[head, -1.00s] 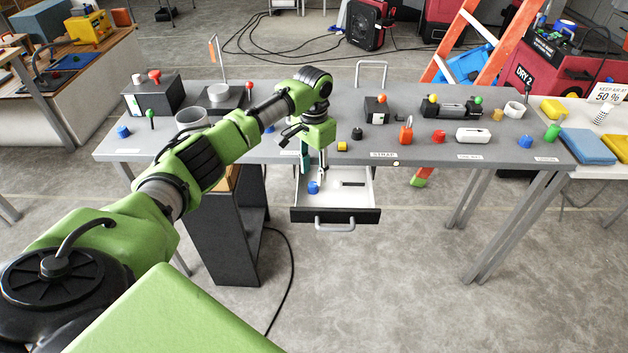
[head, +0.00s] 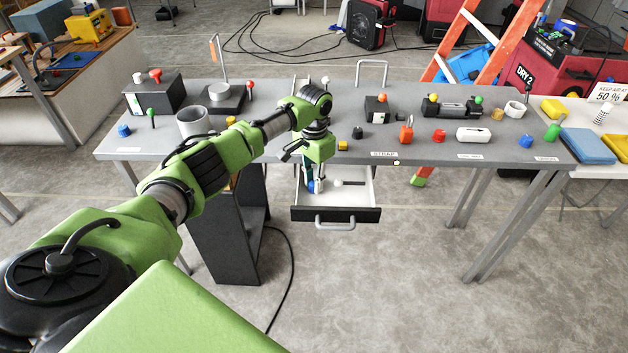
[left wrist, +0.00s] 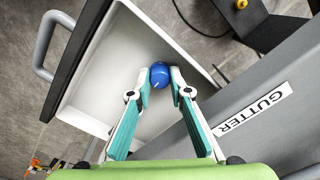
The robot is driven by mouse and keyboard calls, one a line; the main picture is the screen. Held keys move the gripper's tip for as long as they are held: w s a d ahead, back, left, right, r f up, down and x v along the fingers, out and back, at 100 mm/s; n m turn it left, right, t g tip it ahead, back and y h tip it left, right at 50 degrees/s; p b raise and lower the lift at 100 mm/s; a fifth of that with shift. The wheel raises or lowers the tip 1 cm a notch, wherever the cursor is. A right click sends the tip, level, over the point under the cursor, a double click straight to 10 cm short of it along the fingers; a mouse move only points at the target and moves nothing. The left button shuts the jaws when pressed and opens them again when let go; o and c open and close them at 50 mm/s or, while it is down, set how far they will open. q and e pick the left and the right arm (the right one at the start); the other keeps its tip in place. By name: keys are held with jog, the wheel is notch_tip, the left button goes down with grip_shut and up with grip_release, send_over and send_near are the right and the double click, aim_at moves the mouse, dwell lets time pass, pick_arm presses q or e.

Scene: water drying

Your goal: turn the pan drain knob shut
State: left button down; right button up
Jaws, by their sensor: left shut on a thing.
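The pan is a white, drawer-like tray (head: 358,202) pulled out from under the grey table, with a dark front and a grey handle. A blue round knob (head: 311,187) with a pale mark on top is on the pan's floor, towards its left side. My left gripper (head: 315,188) reaches down into the pan and is shut on the knob. In the left wrist view, the blue knob (left wrist: 159,76) is between the two fingertips of the left gripper (left wrist: 161,82), near the pan's inner wall. The fingers partly hide it in the head view. My right gripper is in neither view.
The grey table (head: 400,151) above and behind the pan carries several coloured knobs, switches and small boxes. A dark cabinet (head: 225,235) stands at the left below the table. The floor in front of the pan is clear.

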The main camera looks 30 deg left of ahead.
pick_arm(q)
jog(key=shift+r+n+p, duration=0.2)
jog(key=shift+n+p, duration=0.3)
jog(key=shift+p, duration=0.45)
jog(key=n+p, duration=0.4)
jog(key=shift+p, duration=0.4)
jog(key=n+p, duration=0.2)
jog(key=n, duration=0.1)
jog(key=n+p, duration=0.2)
jog(key=n, duration=0.2)
jog(key=n+p, duration=0.1)
jog(key=n, duration=0.2)
jog(key=shift+f+n, duration=0.1)
jog(key=shift+n, duration=0.2)
jog(key=shift+a+n+p, duration=0.1)
jog(key=shift+n+p, duration=0.35)
jog(key=shift+n, duration=0.65)
